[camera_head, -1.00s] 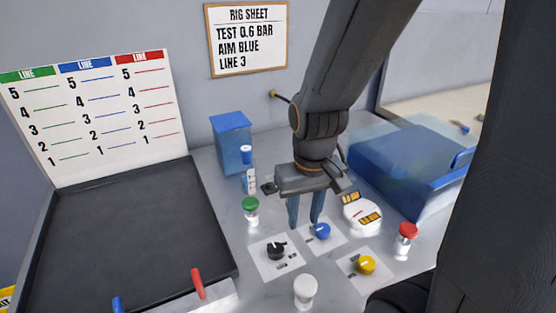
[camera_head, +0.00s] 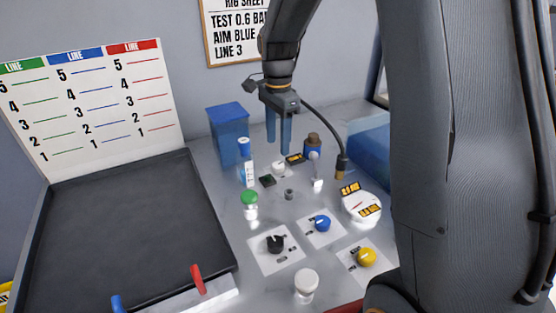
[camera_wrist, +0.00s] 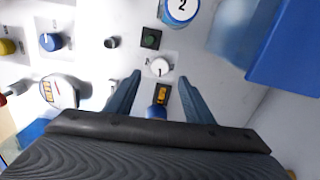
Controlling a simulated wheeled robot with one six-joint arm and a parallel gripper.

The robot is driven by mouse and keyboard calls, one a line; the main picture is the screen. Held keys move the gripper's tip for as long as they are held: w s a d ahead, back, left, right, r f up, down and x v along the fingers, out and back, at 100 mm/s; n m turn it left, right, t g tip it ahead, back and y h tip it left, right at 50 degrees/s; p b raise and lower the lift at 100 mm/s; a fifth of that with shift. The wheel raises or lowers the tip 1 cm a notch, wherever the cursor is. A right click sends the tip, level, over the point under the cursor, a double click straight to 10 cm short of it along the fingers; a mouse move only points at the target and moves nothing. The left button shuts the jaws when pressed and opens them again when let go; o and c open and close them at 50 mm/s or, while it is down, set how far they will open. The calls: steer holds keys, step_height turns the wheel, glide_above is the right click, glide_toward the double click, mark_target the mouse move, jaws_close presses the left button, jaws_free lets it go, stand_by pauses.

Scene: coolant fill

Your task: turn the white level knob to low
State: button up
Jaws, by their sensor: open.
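The white level knob (camera_head: 279,168) sits on the far part of the bench, just below my fingertips in the head view. In the wrist view the white knob (camera_wrist: 160,66) sits on a pale plate with a small dark pointer mark. Its scale lettering is too small to read. My gripper (camera_head: 278,146) points down and is open and empty. In the wrist view the fingertips of my gripper (camera_wrist: 160,78) lie either side of the knob's near edge, apparently above it and apart from it. A small amber display (camera_wrist: 161,95) shows between the fingers.
A green-black switch (camera_head: 267,181) and a grey knob (camera_head: 289,194) are close by. A blue box (camera_head: 228,135) stands left, and a brown-capped blue bottle (camera_head: 313,147) right. Black, blue and yellow knobs (camera_head: 367,257) and a round gauge (camera_head: 361,206) are nearer. A dark tray (camera_head: 125,225) lies left.

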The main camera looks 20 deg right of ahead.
mark_target(278, 164)
step_height(278, 164, down, 8)
steer(key=shift+r+p, duration=0.25)
steer(key=shift+p, duration=0.55)
steer(key=shift+c, duration=0.2)
steer(key=c, duration=1)
